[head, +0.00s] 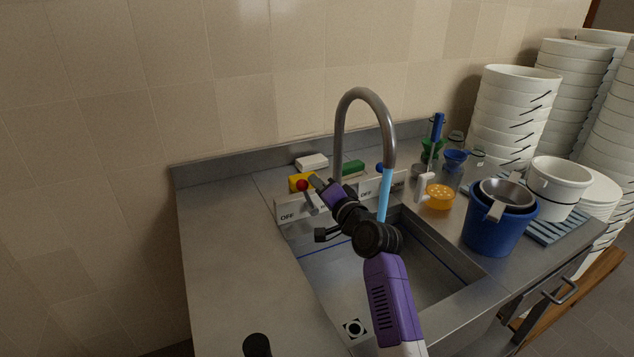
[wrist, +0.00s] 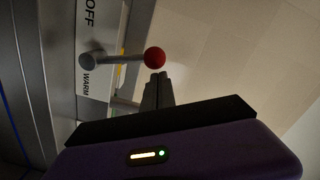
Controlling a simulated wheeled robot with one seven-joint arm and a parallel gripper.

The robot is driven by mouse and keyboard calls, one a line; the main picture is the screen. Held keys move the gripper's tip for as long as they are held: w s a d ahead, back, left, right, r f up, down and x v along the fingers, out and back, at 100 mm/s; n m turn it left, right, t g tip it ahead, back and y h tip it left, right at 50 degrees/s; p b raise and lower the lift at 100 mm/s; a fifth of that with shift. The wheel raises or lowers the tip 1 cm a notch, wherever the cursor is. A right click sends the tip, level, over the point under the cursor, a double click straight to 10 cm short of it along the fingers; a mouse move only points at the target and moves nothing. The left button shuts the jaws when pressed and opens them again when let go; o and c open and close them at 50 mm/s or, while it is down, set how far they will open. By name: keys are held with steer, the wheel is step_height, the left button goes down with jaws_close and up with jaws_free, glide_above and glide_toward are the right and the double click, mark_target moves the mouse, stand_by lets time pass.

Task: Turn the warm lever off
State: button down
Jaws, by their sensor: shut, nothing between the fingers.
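The warm lever has a red ball knob (head: 302,185) on a grey stem, mounted on the panel (head: 287,216) behind the sink. In the wrist view the red knob (wrist: 154,57) stands out from the panel, and the stem's base sits between the words OFF and WARM. My gripper (head: 316,182) is shut and empty, just right of the red knob in the head view. In the wrist view the closed fingers (wrist: 158,88) are right beside the knob; I cannot tell whether they touch it. A blue stream (head: 385,195) runs from the curved faucet (head: 338,130).
My arm reaches over the sink (head: 440,255). A blue knob (head: 380,168) shows behind the faucet. A yellow block (head: 296,179), a white block (head: 312,161) and a green sponge (head: 353,167) lie behind the panel. A blue bucket (head: 490,230) and stacked dishes (head: 510,110) stand right.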

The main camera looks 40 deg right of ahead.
steer(key=shift+w+a+f+n, duration=0.15)
steer(key=shift+w+a+n, duration=0.05)
steer(key=shift+a+n, duration=0.45)
steer(key=shift+w+a+f+n, duration=0.1)
steer(key=shift+w+a+n, duration=0.05)
steer(key=shift+a+n, duration=0.5)
steer(key=shift+r, duration=0.1)
